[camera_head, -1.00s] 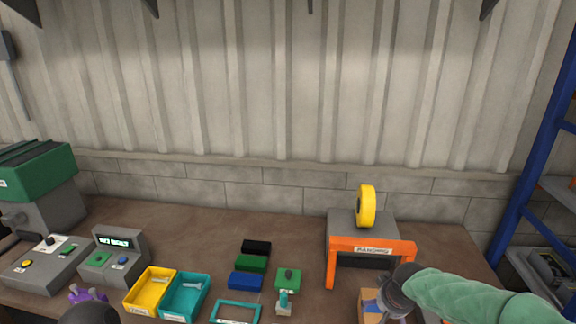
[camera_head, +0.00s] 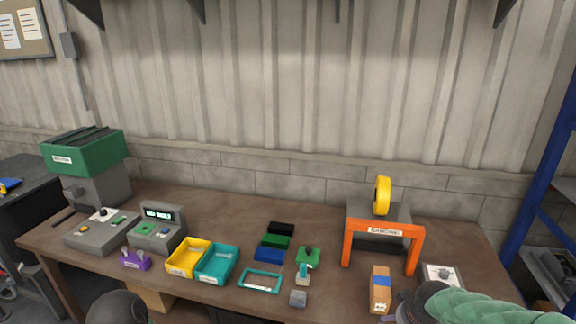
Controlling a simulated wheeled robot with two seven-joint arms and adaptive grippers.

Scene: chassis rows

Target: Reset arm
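My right arm comes in from the bottom right in a green sleeve. Its dark gripper end (camera_head: 407,306) is low at the bottom edge, just right of a small brown box with a blue band (camera_head: 380,286). The fingers are not clear, so I cannot tell whether they are open or touch the box. A dark rounded part at the bottom left appears to be mine; no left gripper fingers show.
The brown table holds a green-topped machine (camera_head: 85,152), a grey display unit (camera_head: 157,232), a yellow bin (camera_head: 188,257), a teal bin (camera_head: 217,263) and an orange-framed stand (camera_head: 347,245) with yellow tape (camera_head: 382,195). A blue rack (camera_head: 540,170) stands right.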

